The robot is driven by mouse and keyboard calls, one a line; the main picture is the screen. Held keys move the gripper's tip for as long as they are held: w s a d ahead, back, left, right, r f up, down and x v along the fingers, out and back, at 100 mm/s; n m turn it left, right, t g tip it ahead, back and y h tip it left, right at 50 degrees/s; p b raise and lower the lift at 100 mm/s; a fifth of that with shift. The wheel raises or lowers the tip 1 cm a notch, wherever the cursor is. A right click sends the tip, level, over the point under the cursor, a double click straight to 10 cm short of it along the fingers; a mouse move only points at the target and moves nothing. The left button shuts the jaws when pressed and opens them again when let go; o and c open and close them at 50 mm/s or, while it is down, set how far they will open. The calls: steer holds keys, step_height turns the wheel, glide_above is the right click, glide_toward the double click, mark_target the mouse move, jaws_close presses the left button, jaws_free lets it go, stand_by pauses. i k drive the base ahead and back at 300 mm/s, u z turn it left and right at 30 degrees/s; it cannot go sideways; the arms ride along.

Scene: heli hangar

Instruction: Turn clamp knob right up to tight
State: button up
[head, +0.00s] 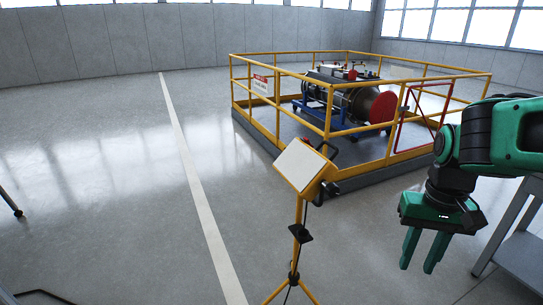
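A yellow stand (298,255) on tripod legs carries a tilted board with a pale face (300,165). A black fitting (300,234) sits partway up its post. Dark handle-like parts (328,193) show at the board's right side. I cannot tell for sure which of these, if any, is the clamp knob, nor how tight it is. My gripper (418,269) hangs at the right with its two green fingers pointing down. The fingers are apart with nothing between them. The gripper is well to the right of the stand and touches nothing visible.
A yellow railing (277,118) encloses a platform with a dark cylindrical machine (345,98) with a red end behind the stand. A grey table (522,255) stands at the right edge, close to my arm. The floor (100,190) at left is mostly clear.

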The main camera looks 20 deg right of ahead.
mark_target(331, 190)
steer(key=u, duration=2.35)
steer(key=k, duration=1.3)
steer(key=z, duration=2.05)
steer(key=i, duration=1)
steer(key=z, duration=0.05)
